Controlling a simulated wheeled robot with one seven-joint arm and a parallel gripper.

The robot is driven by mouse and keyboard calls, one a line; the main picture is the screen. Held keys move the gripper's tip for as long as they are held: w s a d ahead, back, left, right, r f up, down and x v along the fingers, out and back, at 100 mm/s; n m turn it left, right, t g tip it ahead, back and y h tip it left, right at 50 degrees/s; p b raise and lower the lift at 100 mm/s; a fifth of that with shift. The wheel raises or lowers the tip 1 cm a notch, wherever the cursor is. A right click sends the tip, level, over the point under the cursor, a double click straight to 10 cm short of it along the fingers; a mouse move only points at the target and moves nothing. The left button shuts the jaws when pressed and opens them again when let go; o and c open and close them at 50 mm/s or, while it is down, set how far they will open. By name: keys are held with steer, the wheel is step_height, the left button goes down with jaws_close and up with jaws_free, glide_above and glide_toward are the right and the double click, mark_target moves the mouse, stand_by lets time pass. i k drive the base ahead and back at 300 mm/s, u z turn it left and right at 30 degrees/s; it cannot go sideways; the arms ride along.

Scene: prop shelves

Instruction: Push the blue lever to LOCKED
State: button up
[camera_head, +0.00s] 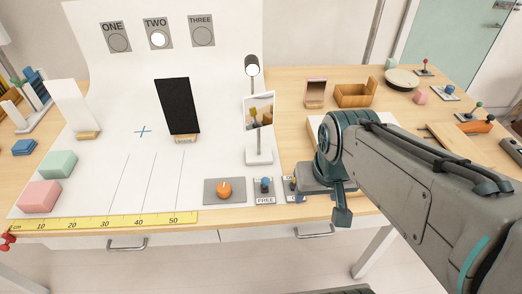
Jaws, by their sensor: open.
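A small blue lever (265,184) stands on a grey plate on the white sheet, near the table's front edge. The plate's front label reads FREE; any label at its back is too small to read. I cannot tell which way the lever leans. My gripper (322,199) is open and empty, to the right of the blue lever and apart from it.
An orange knob (224,188) on a grey plate is left of the lever. A lamp stand (259,156) with a picture is behind it. A yellow ruler (105,222) runs along the front. Another blue-knobbed lever (448,90) stands at the far right, among other props.

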mark_target(265, 181)
steer(key=z, duration=0.95)
steer(key=k, duration=0.6)
steer(key=u, duration=0.95)
